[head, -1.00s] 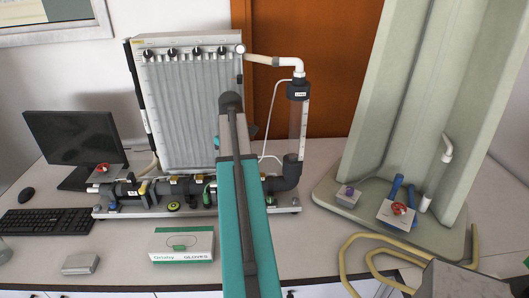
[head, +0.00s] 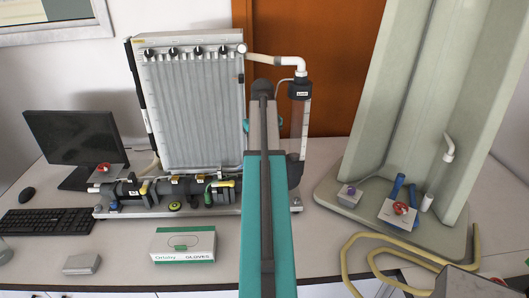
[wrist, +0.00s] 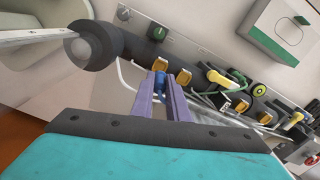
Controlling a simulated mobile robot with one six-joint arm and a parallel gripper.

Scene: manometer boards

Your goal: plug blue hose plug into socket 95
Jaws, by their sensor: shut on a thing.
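My gripper (wrist: 160,92) is shut on the blue hose plug (wrist: 160,78), whose blue body shows between the purple finger tips in the wrist view. The plug is near the dark pipe board, beside a gold socket piece (wrist: 183,77); I cannot tell whether it touches anything. No number 95 can be read. In the head view my teal arm hides the gripper and plug, in front of the right part of the manometer board (head: 190,110) and its pipe (head: 150,188).
A yellow plug (wrist: 222,78) and a green one (wrist: 238,77) sit along the pipe, with thin hoses nearby. A dark round pipe elbow (wrist: 95,45) stands left of the gripper. A glove box (head: 183,244) lies on the bench front.

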